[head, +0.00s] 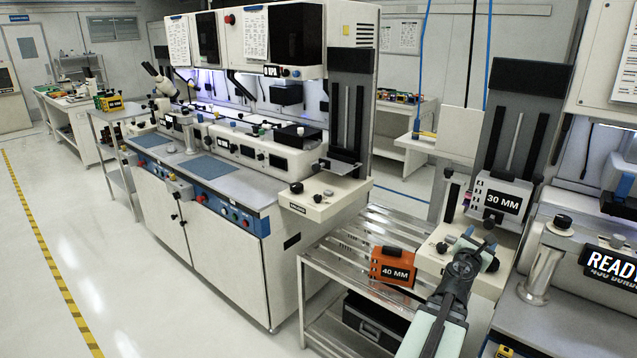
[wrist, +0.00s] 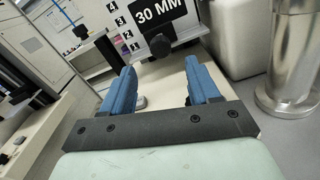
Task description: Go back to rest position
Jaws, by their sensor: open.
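My gripper shows in the wrist view (wrist: 163,90) with its two blue fingers spread apart and nothing between them. In the head view my arm reaches in from the bottom right, and the gripper end (head: 468,245) is over the cream base just in front of the white 30 MM block (head: 500,200). The 30 MM block is mounted on the dark upright slide; in the wrist view it (wrist: 160,18) lies just beyond the fingertips. I cannot tell whether the fingers touch anything.
An orange 40 MM block (head: 392,268) sits on the slatted metal rack (head: 340,262) left of my arm. The bonder with the READY sign (head: 608,262) and a metal cylinder (head: 541,262) stand close on the right. A long workbench (head: 200,170) is at the left; the aisle floor is clear.

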